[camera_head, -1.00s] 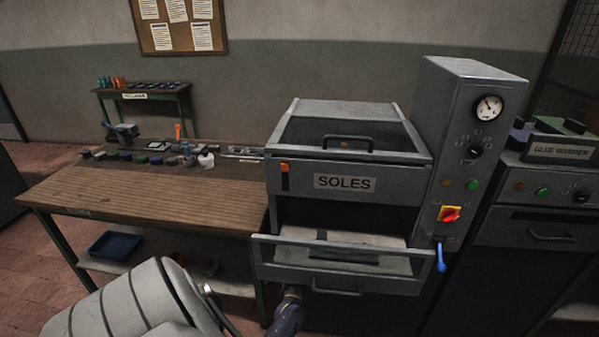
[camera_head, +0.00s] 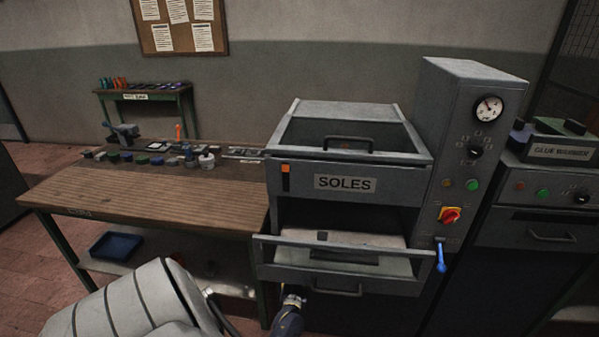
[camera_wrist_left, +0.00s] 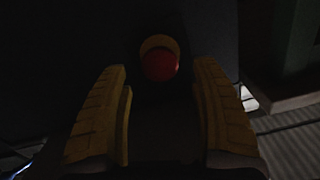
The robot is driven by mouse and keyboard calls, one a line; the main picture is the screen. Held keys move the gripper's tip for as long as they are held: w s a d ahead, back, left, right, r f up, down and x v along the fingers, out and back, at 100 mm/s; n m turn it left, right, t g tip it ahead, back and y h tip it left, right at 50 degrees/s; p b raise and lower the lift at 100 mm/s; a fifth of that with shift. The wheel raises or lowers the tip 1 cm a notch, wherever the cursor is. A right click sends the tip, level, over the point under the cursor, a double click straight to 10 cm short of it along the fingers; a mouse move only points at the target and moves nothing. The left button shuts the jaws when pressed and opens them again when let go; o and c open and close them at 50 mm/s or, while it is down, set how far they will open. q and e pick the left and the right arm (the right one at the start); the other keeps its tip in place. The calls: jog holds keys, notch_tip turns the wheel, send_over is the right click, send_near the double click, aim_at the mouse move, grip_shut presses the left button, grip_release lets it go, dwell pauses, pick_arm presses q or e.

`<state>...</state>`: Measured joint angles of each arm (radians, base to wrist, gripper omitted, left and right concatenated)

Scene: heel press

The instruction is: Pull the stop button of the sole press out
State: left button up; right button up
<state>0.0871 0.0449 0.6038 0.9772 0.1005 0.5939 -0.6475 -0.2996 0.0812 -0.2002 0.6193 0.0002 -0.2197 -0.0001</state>
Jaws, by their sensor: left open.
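The sole press (camera_head: 400,194) stands right of the workbench, with a SOLES plate on its front. In the dark left wrist view, a round red stop button (camera_wrist_left: 160,65) on a yellow collar sticks out from a dark panel. My left gripper (camera_wrist_left: 162,82) is open, with its yellow fingers on either side of the button's line. Gaps show between the button and both fingers. I cannot tell how deep the fingertips reach around it. The head view does not show this button or the left gripper, only my left arm at the bottom. My right gripper is not in view.
The press's front drawer (camera_head: 345,255) juts out above my left wrist. A red and yellow switch (camera_head: 450,215) and a blue lever (camera_head: 441,256) are on its right column. The workbench (camera_head: 150,195) is at left, the glue warmer (camera_head: 555,150) at right.

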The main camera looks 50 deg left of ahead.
pick_arm(q)
jog(key=v, duration=0.9)
dwell(0.3)
